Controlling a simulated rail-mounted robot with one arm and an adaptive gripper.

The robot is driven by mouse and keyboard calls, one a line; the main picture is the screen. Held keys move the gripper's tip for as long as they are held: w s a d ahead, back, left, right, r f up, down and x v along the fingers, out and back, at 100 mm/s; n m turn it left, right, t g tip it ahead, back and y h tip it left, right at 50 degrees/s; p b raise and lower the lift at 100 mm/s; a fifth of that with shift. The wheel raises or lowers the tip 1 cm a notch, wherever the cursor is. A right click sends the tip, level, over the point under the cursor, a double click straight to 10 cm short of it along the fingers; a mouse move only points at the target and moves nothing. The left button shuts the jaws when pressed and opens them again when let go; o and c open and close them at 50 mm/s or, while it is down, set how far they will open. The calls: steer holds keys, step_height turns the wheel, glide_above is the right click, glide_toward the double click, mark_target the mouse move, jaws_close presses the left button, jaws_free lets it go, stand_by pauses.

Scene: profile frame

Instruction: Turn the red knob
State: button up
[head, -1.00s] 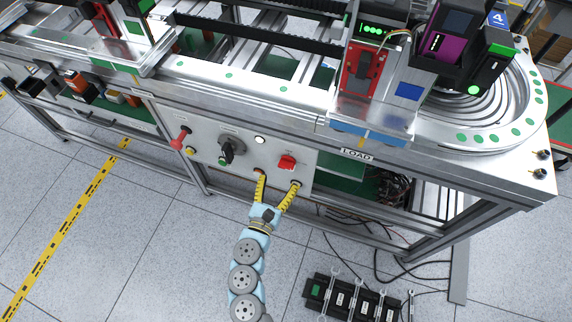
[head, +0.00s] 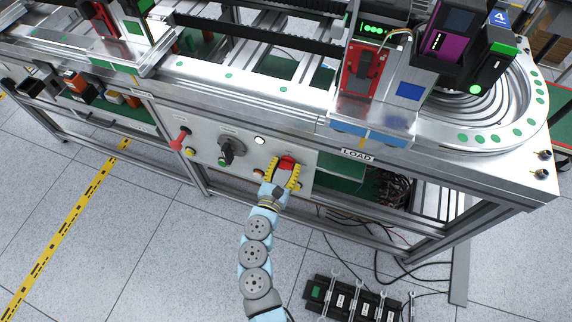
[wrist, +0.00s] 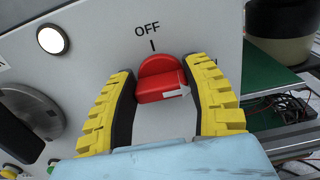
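The red knob (head: 287,163) sits on the grey front panel below the bench top. In the wrist view the knob (wrist: 160,78) shows between my two yellow fingers, under an "OFF" mark, with a white arrow on it pointing right. My gripper (head: 283,172) is around the knob, one finger on each side. The word at the right of the knob is mostly hidden by the right finger.
The panel (head: 205,140) also bears a white round button (head: 260,140), a black rotary switch (head: 227,150) and a red-handled lever (head: 180,138) to the left. A bench frame rail runs below. Black cables and a tool rack (head: 350,298) lie on the floor.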

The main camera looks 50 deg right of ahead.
steer(key=c, duration=0.4)
steer(key=shift+f, duration=0.1)
steer(key=n, duration=0.3)
steer(key=n+p, duration=0.1)
steer(key=n, duration=0.3)
steer(key=shift+w+a+n+p, duration=0.1)
steer(key=shift+w+n+p, duration=0.05)
steer(key=shift+n+p, duration=0.2)
steer(key=n+p, duration=0.4)
steer(key=n, duration=0.2)
steer(key=shift+w+f+n+p, duration=0.1)
steer(key=shift+f+n+p, duration=0.05)
steer(key=shift+n+p, duration=1.7)
steer(key=shift+n, duration=0.4)
